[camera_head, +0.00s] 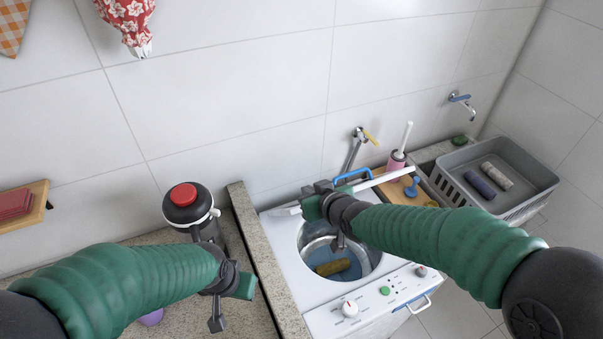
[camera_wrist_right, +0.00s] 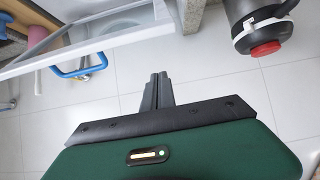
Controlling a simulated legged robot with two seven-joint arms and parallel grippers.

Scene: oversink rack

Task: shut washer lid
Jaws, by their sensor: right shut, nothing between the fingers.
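The white washer (camera_head: 318,318) stands in the middle with its round drum opening uncovered; a yellow item (camera_head: 333,267) lies inside. Its lid (camera_head: 392,175) stands raised at the back, seen nearly edge-on as a thin white strip. The lid also shows at the upper left of the right wrist view (camera_wrist_right: 100,38). My right gripper (camera_head: 318,195) is above the drum, close to the lid's edge and partly hiding it. Its fingers are together and empty, apart from the lid in the right wrist view (camera_wrist_right: 158,88). My left gripper (camera_head: 240,286) hangs over the counter; its fingers are unclear.
A black pot with a red top (camera_head: 183,195) stands on the stone counter left of the washer. A stone ledge (camera_head: 262,262) runs between them. A blue-handled item (camera_head: 352,174), a pink bottle (camera_head: 396,163) and a grey basket (camera_head: 525,170) are behind and right. A tap (camera_head: 357,145) is on the wall.

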